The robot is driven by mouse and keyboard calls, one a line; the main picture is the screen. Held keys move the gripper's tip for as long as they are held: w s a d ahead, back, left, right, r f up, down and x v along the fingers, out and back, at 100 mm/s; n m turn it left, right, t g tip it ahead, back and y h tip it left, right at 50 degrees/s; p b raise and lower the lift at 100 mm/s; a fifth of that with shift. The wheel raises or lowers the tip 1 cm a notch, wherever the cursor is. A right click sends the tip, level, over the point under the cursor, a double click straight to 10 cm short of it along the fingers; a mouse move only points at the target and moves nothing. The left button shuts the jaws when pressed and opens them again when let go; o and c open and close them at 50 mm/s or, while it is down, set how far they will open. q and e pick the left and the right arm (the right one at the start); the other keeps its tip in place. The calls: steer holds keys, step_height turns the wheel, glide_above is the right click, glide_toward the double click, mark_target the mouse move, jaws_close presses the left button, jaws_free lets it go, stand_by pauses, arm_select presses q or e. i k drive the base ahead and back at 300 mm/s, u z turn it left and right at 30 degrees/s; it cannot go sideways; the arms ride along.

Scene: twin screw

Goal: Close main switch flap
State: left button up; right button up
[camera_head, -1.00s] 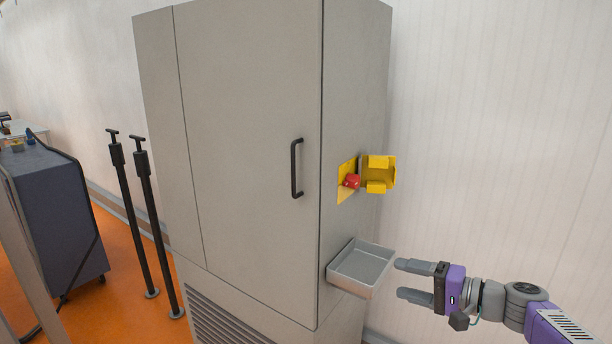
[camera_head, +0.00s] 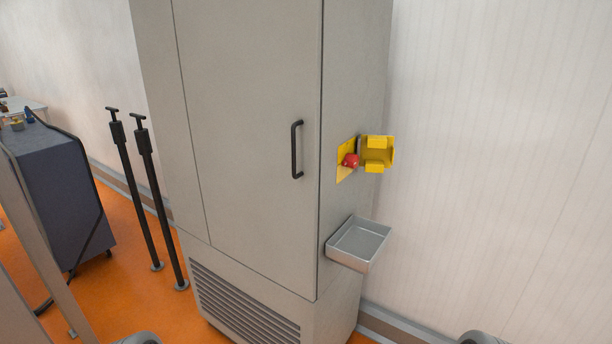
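The yellow main switch flap (camera_head: 378,153) stands open on the right side of the grey cabinet (camera_head: 255,130). It juts out to the right of the yellow switch plate (camera_head: 343,174). The red switch knob (camera_head: 351,160) shows uncovered on that plate. No gripper fingers are in view. Only small grey parts of my arms show at the bottom edge, one left of centre and one at the right. Nothing touches the flap.
An open metal tray (camera_head: 358,243) sticks out from the cabinet side below the switch. A black door handle (camera_head: 297,149) is on the cabinet front. Two black posts (camera_head: 157,200) stand left. A pale wall (camera_head: 500,150) is behind, with free room right of the cabinet.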

mark_target(376, 153)
steer(key=z, duration=1.8)
steer(key=i, duration=1.25)
steer(key=u, duration=2.7)
